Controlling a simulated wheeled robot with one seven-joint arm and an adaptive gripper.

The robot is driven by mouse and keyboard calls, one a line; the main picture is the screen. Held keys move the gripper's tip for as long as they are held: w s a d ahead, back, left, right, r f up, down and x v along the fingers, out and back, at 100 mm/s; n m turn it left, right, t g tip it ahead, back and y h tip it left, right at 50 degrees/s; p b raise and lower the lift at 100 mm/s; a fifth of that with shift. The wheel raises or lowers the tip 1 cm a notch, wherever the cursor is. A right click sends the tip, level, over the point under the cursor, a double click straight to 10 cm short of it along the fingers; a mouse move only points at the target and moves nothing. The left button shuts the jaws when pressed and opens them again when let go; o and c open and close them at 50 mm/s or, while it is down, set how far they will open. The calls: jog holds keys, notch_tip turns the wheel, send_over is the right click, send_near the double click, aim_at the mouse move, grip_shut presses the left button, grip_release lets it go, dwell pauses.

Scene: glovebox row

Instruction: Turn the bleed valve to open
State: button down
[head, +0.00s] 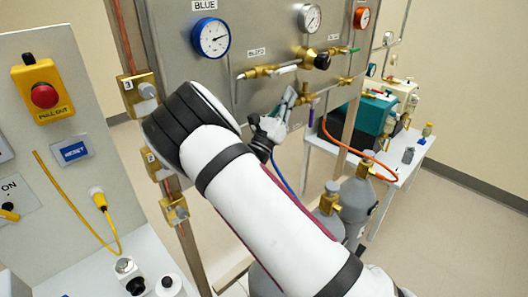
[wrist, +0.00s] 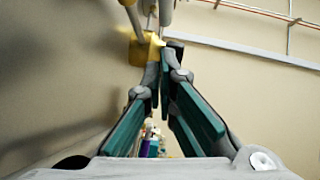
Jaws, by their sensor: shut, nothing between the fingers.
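The bleed valve (head: 257,71) is a brass fitting with a pale lever (head: 284,70), on the steel panel under a small label that seems to read BLEED. The lever lies roughly level, along the pipe. My gripper (head: 290,93) is just below the lever, its teal-padded fingers pointing up. In the wrist view my gripper (wrist: 160,62) has its fingers shut with nothing held. A yellow brass piece (wrist: 143,50) shows at the fingertips there, with grey rods above. I cannot tell whether the fingers touch it.
A blue gauge (head: 211,37) and a white gauge (head: 309,17) sit above the valve. A black knob (head: 322,61) is right of the lever. Grey cylinders (head: 357,198) stand below. A yellow stop-button box (head: 43,91) is at left.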

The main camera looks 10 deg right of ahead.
jog(key=w+d+f+b+v, duration=0.1)
jog(key=f+b+v, duration=0.1)
jog(key=v, duration=1.8)
jog(key=shift+b, duration=0.35)
jog(key=shift+s+d+f, duration=0.1)
jog(key=s+d+r+m+g+y, duration=0.2)
jog(key=s+d+r+m+g, duration=0.1)
jog(key=s+d+m+g, duration=0.55)
jog(key=s+d+r+m+g+y, duration=0.2)
jog(key=s+d+r+m+g, duration=0.3)
jog(key=d+m+g, duration=0.5)
jog(key=s+a+r+m+t+y, duration=0.2)
jog(key=s+a+m+y, duration=0.2)
jog(key=s+y, duration=0.3)
jog(key=s+a+r+m+t+y, duration=0.3)
jog(key=s+m+y, duration=0.4)
jog(key=s, duration=0.3)
jog(key=shift+s+a+r, duration=0.15)
jog(key=shift+a+r, duration=0.15)
jog(key=shift+a, duration=0.5)
